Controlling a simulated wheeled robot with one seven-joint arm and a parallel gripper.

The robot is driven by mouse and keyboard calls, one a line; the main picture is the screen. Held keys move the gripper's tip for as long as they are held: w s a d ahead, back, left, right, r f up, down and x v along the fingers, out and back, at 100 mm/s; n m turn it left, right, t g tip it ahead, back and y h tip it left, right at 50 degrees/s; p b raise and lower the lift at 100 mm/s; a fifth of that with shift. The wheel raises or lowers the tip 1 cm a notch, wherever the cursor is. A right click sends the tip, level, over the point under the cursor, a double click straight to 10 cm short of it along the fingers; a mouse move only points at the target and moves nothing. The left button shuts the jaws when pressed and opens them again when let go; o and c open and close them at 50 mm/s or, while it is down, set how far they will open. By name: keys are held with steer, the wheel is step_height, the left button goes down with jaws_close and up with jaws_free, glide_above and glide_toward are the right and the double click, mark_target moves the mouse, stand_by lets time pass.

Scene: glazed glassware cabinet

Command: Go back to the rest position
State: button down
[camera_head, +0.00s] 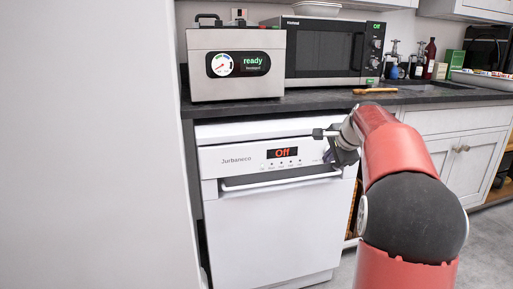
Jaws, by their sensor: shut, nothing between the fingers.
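My gripper (322,133) is at the end of my red arm, in front of the upper right part of the white dishwasher (270,228). Its fingers are small in view and look shut, with nothing held. The dishwasher door is closed, and its display reads "Off". I cannot tell whether the gripper touches the dishwasher front. My arm hides part of the cabinets behind it.
A dark countertop (300,101) runs above the dishwasher. It holds a steel box (237,88) reading "ready", a microwave (325,52) and a wooden spoon (375,91). A tall white panel (85,150) fills the left. Open floor (490,250) shows at right.

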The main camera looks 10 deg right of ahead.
steer(key=s+a+n, duration=0.5)
steer(key=s+a, duration=0.4)
steer(key=a, duration=0.1)
steer(key=s+a+f+n+g, duration=0.1)
steer(key=s+a+f+n, duration=0.2)
steer(key=s, duration=0.5)
steer(key=s+a+f+n, duration=0.4)
steer(key=s+a+n, duration=0.1)
steer(key=s, duration=0.4)
steer(key=s+a+f+n+g, duration=0.1)
steer(key=s+a+f+n, duration=0.3)
steer(key=s, duration=0.5)
steer(key=shift+a+n+g, duration=0.25)
steer(key=shift+n+g, duration=0.05)
steer(key=c, duration=2.1)
jaws_free()
steer(key=shift+f, duration=0.1)
